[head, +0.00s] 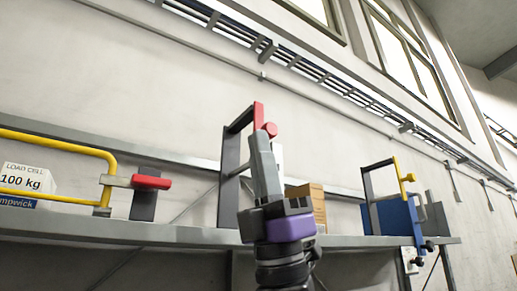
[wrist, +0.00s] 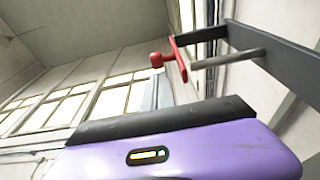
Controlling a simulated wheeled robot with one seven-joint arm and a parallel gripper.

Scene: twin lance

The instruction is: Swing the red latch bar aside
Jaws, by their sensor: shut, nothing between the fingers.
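The red latch bar (head: 259,114) stands upright at the end of the top arm of a dark frame (head: 229,170) on the shelf, with a round red knob (head: 270,130) at its lower part. The wrist view shows the bar (wrist: 178,57) and its knob (wrist: 156,60) beside a grey rod (wrist: 228,59). My gripper (head: 261,141) points up, its grey fingers shut and empty. Its tip appears just below the knob in the head view; I cannot tell whether they touch. My gripper hides part of the frame's right side.
A yellow tubular bar (head: 60,143) and a red-handled clamp (head: 150,182) are at the left of the shelf (head: 130,233), near a white load cell box (head: 30,180). A cardboard box (head: 310,203) stands behind my gripper. A blue unit with a yellow latch (head: 404,178) is at the right.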

